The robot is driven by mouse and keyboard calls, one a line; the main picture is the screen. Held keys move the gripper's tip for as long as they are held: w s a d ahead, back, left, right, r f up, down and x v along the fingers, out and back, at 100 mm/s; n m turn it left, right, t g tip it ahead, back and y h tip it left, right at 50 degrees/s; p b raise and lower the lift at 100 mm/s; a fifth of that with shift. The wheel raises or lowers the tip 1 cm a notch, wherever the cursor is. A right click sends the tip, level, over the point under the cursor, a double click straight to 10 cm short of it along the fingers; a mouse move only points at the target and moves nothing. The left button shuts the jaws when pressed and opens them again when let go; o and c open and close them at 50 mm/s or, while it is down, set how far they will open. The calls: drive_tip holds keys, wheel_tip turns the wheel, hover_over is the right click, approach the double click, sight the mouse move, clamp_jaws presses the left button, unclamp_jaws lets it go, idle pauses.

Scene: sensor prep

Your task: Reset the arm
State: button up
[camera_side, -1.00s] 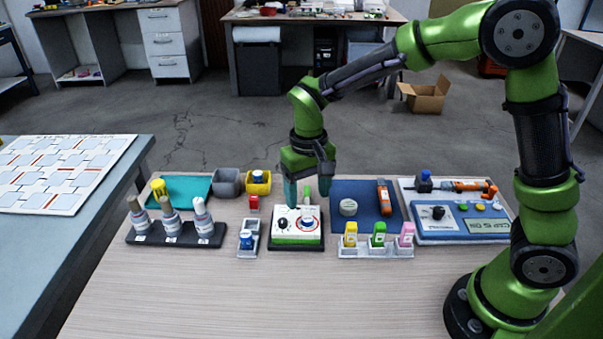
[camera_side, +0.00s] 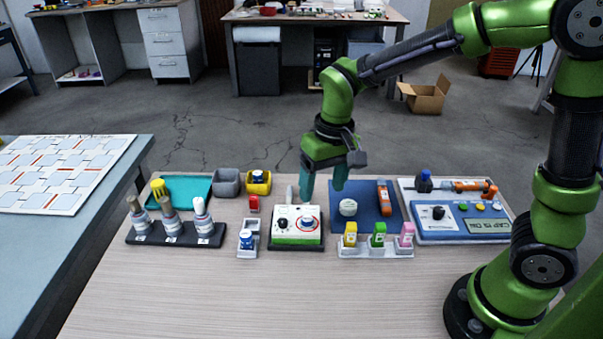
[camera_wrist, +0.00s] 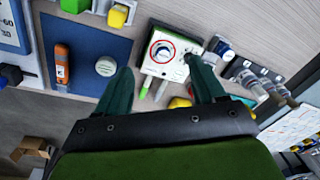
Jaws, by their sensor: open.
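My gripper (camera_side: 323,190) is open and empty in the side view, with its two teal fingers apart. It hangs above the table behind the white and green device and the blue mat. In the wrist view the open fingers (camera_wrist: 163,90) point toward the white device with a red ring (camera_wrist: 158,52). That device (camera_side: 296,228) sits on a dark base at the middle of the table in the side view, with a dark knob and a blue part within the red ring on its top.
A blue mat (camera_side: 376,217) holds a white round lid (camera_side: 348,207) and an orange tool (camera_side: 384,196). A rack with bottles (camera_side: 176,240) stands left. A tray with yellow, green and pink items (camera_side: 375,252) stands front right. A blue panel device (camera_side: 460,222) stands right. The table's front is clear.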

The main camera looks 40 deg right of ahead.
drive_tip(key=s+d+r+m+t+y, duration=0.1)
drive_tip(key=s+d+r+t, duration=0.4)
drive_tip(key=s+r, duration=0.4)
drive_tip(key=shift+s+d+r+t, duration=0.15)
drive_tip(key=shift+s+r+t, duration=0.4)
drive_tip(key=shift+s, duration=0.95)
